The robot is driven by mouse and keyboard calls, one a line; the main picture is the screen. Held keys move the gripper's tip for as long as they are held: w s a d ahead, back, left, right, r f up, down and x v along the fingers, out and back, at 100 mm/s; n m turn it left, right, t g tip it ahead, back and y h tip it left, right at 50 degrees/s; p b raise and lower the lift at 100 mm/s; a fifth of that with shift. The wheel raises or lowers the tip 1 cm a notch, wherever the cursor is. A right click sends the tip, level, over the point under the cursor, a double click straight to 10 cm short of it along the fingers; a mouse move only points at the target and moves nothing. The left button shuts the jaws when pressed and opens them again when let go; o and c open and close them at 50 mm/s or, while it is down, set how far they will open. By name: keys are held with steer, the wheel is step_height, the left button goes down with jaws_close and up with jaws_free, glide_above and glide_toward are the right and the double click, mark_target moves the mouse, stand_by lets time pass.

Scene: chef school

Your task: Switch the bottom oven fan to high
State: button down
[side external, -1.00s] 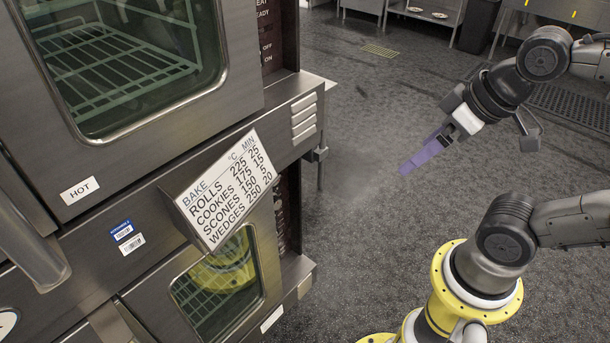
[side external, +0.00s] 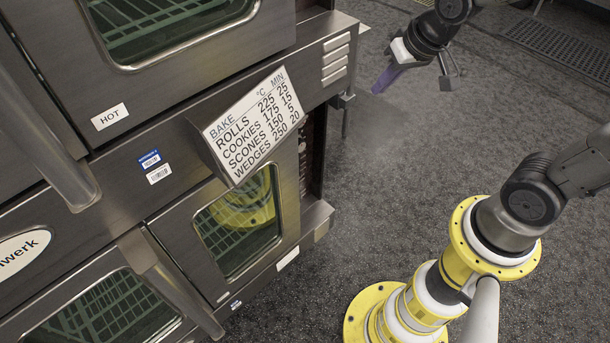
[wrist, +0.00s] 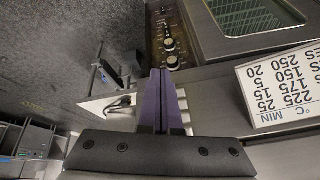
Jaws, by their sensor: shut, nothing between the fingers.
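The bottom oven (side external: 288,190) is a steel unit with a glass door, below the upper oven in the side view. Its control panel (side external: 312,150) is mostly edge-on there, a narrow dark strip right of the door. In the wrist view the panel (wrist: 157,48) is brownish, with several round silver knobs, near and beyond my fingertips. Which control is the fan switch, and its setting, is too small to tell. My gripper (side external: 376,92) has purple fingers, shut and empty, right of the oven and apart from it. In the wrist view its fingers (wrist: 160,72) point toward the panel.
A tilted bake-times sign (side external: 252,125) juts out above the bottom oven door; it appears upside down in the wrist view (wrist: 285,88). Door handles (side external: 172,280) stick out at the left. Open dark floor (side external: 400,170) lies right of the ovens.

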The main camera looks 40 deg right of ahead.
steer(key=w+f+m, duration=0.3)
steer(key=w+f, duration=0.2)
steer(key=f, duration=0.5)
steer(key=w+f+m, duration=0.2)
steer(key=w+f, duration=0.4)
steer(key=f, duration=0.4)
step_height(320, 180, down, 20)
steer(key=a+m+t, duration=0.1)
steer(key=m+t, duration=0.2)
steer(key=m, duration=0.6)
steer(key=shift+s+f, duration=0.15)
steer(key=shift+s, duration=0.3)
steer(key=w+r+x, duration=0.2)
steer(key=x, duration=1.1)
steer(key=shift+w+a, duration=0.2)
steer(key=shift+a, duration=0.05)
